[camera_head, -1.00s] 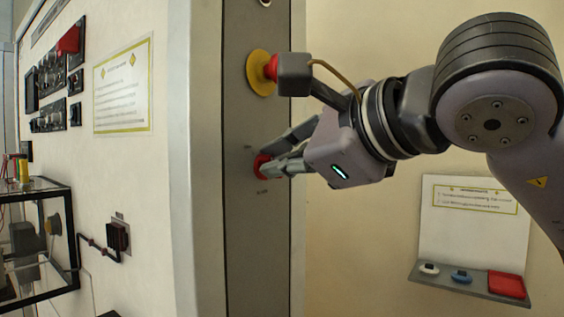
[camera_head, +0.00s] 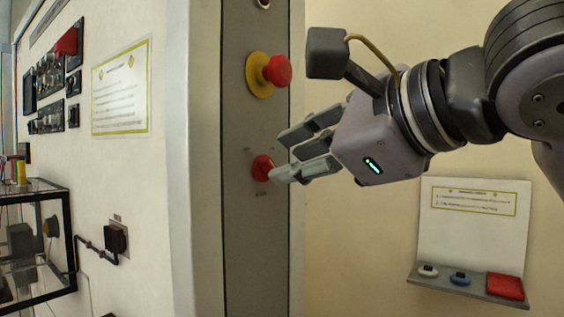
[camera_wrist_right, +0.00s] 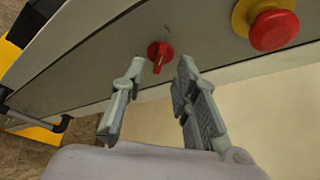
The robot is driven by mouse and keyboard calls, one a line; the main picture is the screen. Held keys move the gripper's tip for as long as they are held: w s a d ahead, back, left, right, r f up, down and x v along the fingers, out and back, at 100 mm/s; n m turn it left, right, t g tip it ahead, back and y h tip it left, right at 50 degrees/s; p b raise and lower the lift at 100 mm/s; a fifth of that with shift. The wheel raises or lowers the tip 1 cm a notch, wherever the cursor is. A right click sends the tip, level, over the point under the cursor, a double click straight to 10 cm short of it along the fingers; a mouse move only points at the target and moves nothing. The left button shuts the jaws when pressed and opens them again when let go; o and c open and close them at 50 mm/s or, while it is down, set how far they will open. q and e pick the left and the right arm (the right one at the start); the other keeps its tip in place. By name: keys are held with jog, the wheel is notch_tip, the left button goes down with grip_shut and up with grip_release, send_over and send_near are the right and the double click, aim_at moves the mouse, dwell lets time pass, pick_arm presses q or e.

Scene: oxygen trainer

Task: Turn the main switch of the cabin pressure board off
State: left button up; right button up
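The main switch is a red rotary knob (camera_head: 263,168) on the narrow grey panel, below an emergency button. In the right wrist view, the red knob (camera_wrist_right: 159,56) shows a raised handle bar tilted off straight. The tiny labels around it are unreadable. My right gripper (camera_head: 282,156) is just to the right of the knob in the head view. In the right wrist view, its fingers (camera_wrist_right: 160,66) are spread with empty space between them, and the knob lies beyond the tips, apart from them. My left gripper is not in view.
A red emergency button (camera_head: 277,71) on a yellow base sits above the knob, near my wrist camera housing. A black-framed case (camera_head: 68,230) stands at the left.

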jog(key=v, duration=0.8)
jog(key=shift+s+d, duration=0.15)
jog(key=shift+s, duration=0.2)
